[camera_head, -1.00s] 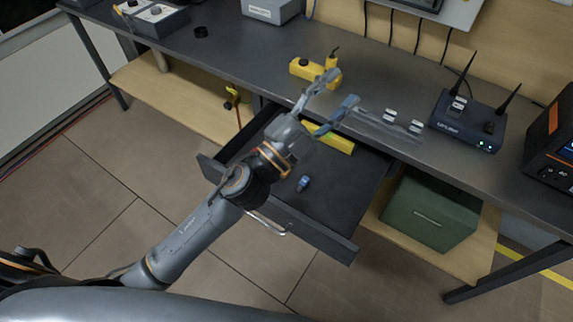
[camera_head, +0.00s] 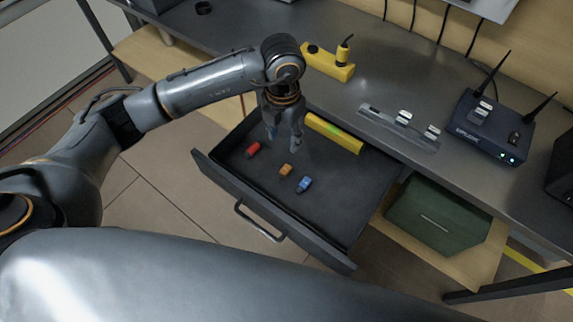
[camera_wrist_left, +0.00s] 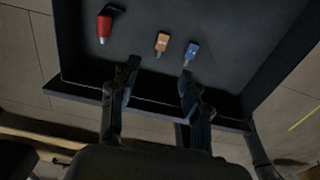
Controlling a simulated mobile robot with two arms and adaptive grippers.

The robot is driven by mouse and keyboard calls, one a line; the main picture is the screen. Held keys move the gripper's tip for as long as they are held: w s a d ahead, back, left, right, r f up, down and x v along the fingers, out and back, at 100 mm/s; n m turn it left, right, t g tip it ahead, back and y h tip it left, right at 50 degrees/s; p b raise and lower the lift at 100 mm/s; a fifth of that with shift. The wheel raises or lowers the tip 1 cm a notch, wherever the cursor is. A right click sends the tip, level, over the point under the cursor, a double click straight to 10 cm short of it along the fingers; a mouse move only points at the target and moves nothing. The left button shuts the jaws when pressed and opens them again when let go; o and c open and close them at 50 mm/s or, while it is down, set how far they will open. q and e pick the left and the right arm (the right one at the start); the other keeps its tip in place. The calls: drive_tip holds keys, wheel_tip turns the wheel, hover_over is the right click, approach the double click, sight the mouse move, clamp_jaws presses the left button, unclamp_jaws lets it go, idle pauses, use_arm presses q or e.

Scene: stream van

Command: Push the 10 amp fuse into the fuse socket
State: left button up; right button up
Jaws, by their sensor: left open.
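Three small fuse-like pieces lie apart in the open drawer (camera_head: 330,215): a red one (camera_head: 252,149), an orange one (camera_head: 285,170) and a blue one (camera_head: 304,184). Their amp markings are too small to read. My left gripper (camera_head: 283,146) points down over the back of the drawer, open and empty. In the left wrist view its fingers (camera_wrist_left: 158,76) are spread, with the orange piece (camera_wrist_left: 162,44) and blue piece (camera_wrist_left: 193,50) beyond the tips and the red piece (camera_wrist_left: 104,28) further left. I cannot identify the fuse socket for certain. My right gripper is not in view.
On the bench stand a yellow box (camera_head: 330,63) with a black piece on top, a grey strip with metallic pieces (camera_head: 385,125), and a router (camera_head: 490,135). A green box (camera_head: 435,212) sits below.

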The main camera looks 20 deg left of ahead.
use_arm(q)
hover_over(285, 170)
drive_tip(key=f, duration=0.8)
drive_tip(key=shift+w+a, duration=0.15)
drive_tip(key=shift+a, duration=0.05)
drive_tip(key=f, duration=0.1)
drive_tip(key=f+p, duration=0.1)
drive_tip(key=f, duration=0.2)
drive_tip(key=shift+s+d+f, duration=0.2)
drive_tip(key=shift+s+f, duration=0.1)
drive_tip(key=shift+f, duration=0.5)
drive_tip(key=c, duration=0.9)
